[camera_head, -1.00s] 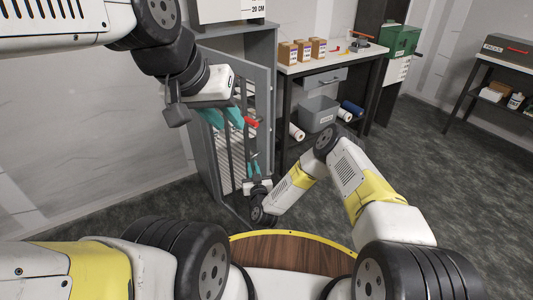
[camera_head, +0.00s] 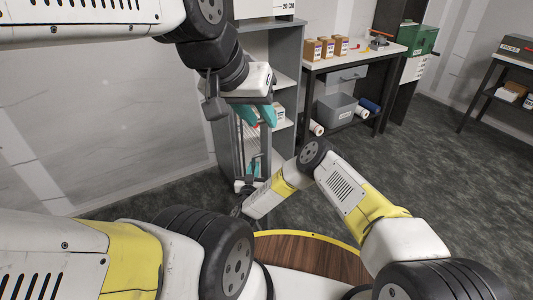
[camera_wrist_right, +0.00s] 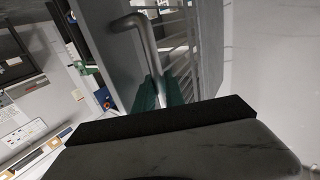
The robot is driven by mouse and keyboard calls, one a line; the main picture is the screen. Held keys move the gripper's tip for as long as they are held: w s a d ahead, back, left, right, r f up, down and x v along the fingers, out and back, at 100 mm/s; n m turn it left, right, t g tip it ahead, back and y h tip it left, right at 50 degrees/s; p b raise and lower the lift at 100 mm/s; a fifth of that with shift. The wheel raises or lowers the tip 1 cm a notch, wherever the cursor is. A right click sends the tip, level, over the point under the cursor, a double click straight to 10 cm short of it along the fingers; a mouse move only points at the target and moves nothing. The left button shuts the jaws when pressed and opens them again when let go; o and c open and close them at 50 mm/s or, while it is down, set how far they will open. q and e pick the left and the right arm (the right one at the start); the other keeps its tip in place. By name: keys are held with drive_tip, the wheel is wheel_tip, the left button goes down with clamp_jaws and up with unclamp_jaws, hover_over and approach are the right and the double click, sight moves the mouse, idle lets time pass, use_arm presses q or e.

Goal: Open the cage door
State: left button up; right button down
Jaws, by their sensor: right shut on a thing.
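The cage door (camera_head: 236,155), grey with vertical bars, stands swung out from the tall grey cabinet (camera_head: 291,48), so shelves inside show. My right gripper (camera_head: 254,166) is low at the door. In the right wrist view, its teal fingers (camera_wrist_right: 160,93) are shut on the door's bent grey bar handle (camera_wrist_right: 147,42). My left gripper (camera_head: 257,115) hangs higher, in front of the door's upper part and the cabinet opening. Its two teal fingers look apart, with nothing seen between them. The left arm hides much of the door's top.
Right of the cabinet is a workbench (camera_head: 345,60) with small brown boxes (camera_head: 326,48) on top and a grey bin (camera_head: 337,109) below. Another dark table (camera_head: 487,91) stands at far right. The dark floor (camera_head: 440,170) between is clear. A pale wall is at left.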

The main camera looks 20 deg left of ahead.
drive_tip(key=shift+w+r, duration=0.15)
drive_tip(key=c, duration=1.4)
unclamp_jaws()
drive_tip(key=shift+a, duration=0.1)
drive_tip(key=s+d, duration=0.1)
drive_tip(key=s, duration=0.6)
drive_tip(key=shift+s+d, duration=0.2)
drive_tip(key=shift+s, duration=0.15)
